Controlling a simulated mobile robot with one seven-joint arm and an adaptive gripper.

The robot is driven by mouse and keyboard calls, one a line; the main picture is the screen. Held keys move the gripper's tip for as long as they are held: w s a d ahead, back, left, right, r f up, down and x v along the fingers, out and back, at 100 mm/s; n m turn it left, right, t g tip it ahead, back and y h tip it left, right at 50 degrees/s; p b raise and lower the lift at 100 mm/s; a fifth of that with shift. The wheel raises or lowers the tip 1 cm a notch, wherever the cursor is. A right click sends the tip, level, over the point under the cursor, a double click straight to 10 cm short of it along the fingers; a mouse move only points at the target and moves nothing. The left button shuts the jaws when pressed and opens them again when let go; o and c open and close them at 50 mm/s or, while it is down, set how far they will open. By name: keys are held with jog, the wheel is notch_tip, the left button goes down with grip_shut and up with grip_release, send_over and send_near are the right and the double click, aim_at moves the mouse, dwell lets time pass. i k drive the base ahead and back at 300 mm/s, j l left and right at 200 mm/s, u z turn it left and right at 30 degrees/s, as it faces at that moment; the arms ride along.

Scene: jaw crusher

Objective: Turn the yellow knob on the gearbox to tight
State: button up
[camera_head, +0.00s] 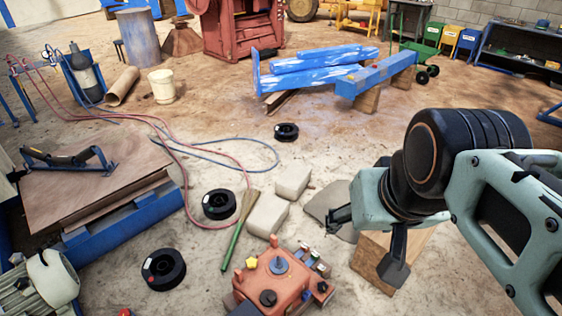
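The orange gearbox (280,283) lies on the floor at the bottom middle of the head view, its lower edge cut off by the frame. A small yellow knob (251,262) sits on its upper left part. My gripper (367,244) hangs to the right of the gearbox and above it in the picture. Its two dark fingers are spread wide apart with nothing seen between them. It is clear of the yellow knob. I cannot read any marking that shows the knob's setting.
A wooden block (415,243) stands behind my gripper. Pale blocks (268,214), a green-handled brush (232,246) and black spools (163,269) lie near the gearbox. A blue-framed wooden platform (90,192) stands left. Red and blue hoses (222,152) cross the floor. Blue beams (318,69) lie at the back.

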aim_at(252, 262)
jog(key=u, duration=0.7)
jog(key=k+j+z, duration=0.1)
jog(key=j, duration=0.3)
jog(key=j+z, duration=0.15)
jog(key=j, duration=0.2)
jog(key=k+j+z, duration=0.1)
jog(key=j, duration=0.25)
jog(key=k+j+z, duration=0.1)
jog(key=j, duration=0.25)
jog(key=j+z, duration=0.15)
jog(key=j, duration=0.2)
jog(key=k+j+z, duration=0.2)
jog(key=j, duration=0.2)
jog(key=i+j+z, duration=0.15)
jog(key=j, duration=0.2)
jog(key=i+j+z, duration=0.2)
jog(key=j, duration=0.2)
jog(key=i+j+z, duration=0.15)
jog(key=j, duration=0.15)
jog(key=i+j+z, duration=0.2)
jog(key=j, duration=0.15)
jog(key=k, duration=0.05)
